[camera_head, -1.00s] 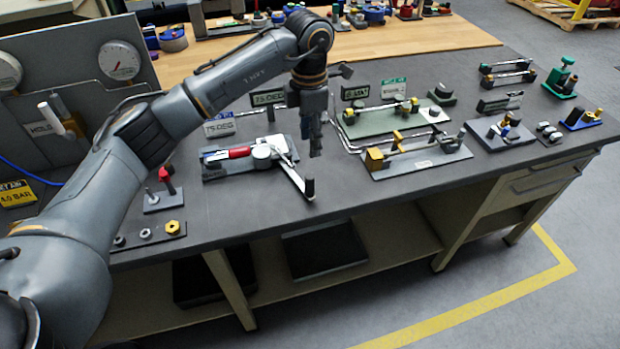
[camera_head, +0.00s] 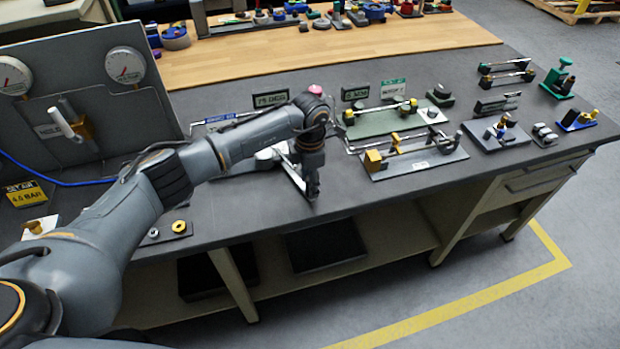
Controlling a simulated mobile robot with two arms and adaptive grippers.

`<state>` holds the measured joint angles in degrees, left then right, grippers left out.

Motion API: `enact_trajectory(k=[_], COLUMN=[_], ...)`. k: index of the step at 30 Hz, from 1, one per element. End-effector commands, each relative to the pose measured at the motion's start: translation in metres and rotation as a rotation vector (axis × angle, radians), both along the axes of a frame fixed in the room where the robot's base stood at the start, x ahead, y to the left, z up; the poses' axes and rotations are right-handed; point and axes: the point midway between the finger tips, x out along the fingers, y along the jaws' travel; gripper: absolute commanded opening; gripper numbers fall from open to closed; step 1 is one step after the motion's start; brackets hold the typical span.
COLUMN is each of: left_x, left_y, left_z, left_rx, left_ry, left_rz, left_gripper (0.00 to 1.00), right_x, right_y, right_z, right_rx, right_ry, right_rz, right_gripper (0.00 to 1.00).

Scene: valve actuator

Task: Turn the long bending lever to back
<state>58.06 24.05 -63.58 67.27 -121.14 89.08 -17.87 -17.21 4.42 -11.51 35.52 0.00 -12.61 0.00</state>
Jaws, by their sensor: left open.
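The long bending lever (camera_head: 291,172) is a pale metal bar. It runs from the white pivot of its bender toward the table's front edge. My left gripper (camera_head: 312,188) is open and points down at the lever's outer end. It covers the dark tip of the lever, and I cannot tell whether the fingers touch it. My right gripper is not in view.
To the right stand a grey fixture with brass blocks (camera_head: 414,160) and a green-plate fixture (camera_head: 385,124). A gauge panel (camera_head: 75,115) stands at the left. A brass nut (camera_head: 179,226) lies near the front edge. The front strip right of my gripper is clear.

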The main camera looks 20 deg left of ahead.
Motion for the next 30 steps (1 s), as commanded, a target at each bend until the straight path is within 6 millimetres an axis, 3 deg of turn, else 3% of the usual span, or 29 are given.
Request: enact_trajectory(k=[7, 14, 30], left_x=[0.0000, 0.0000, 0.0009], left_y=[-0.0001, -0.0001, -0.0019], left_z=[-0.0008, -0.0006, -0.0019], left_rx=[0.000, 0.000, 0.000], left_ry=[0.000, 0.000, -0.001], left_rz=[0.000, 0.000, 0.073], left_gripper=[0.44, 0.00, 0.00], right_x=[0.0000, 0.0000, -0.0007], right_y=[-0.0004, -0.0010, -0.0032], right_z=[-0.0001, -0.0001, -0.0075], right_rx=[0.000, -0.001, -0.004], right_ry=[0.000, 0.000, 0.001], right_rz=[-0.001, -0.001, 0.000], right_gripper=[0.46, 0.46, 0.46])
